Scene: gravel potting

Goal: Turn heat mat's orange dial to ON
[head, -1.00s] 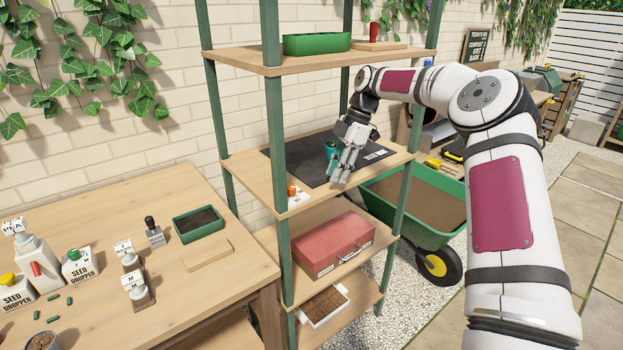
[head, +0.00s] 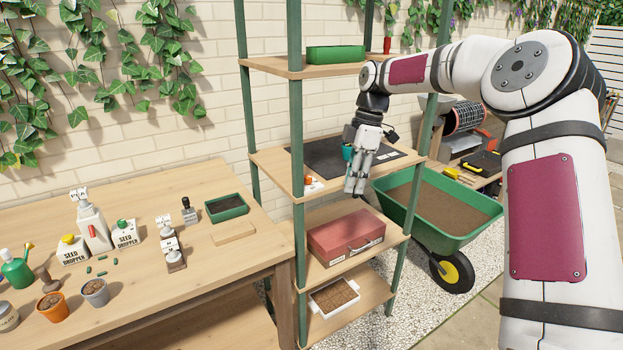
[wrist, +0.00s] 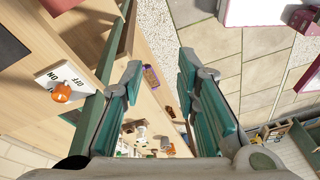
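The heat mat's orange dial (head: 308,178) sits on a white plate (head: 315,186) near the left front post of the shelf. In the wrist view the dial (wrist: 61,91) is at the left, with OFF and ON printed upside down on its plate (wrist: 72,76). Which way the dial points is unclear. The black heat mat (head: 322,154) lies on the middle shelf. My gripper (head: 356,190) points down at the shelf's front edge, right of the dial and apart from it. Its fingers (wrist: 159,72) are spread and empty.
A green shelf post (head: 297,120) stands close to the dial. A red toolbox (head: 345,236) is on the shelf below. The potting table (head: 215,280) is at left, a wheelbarrow (head: 440,225) at right.

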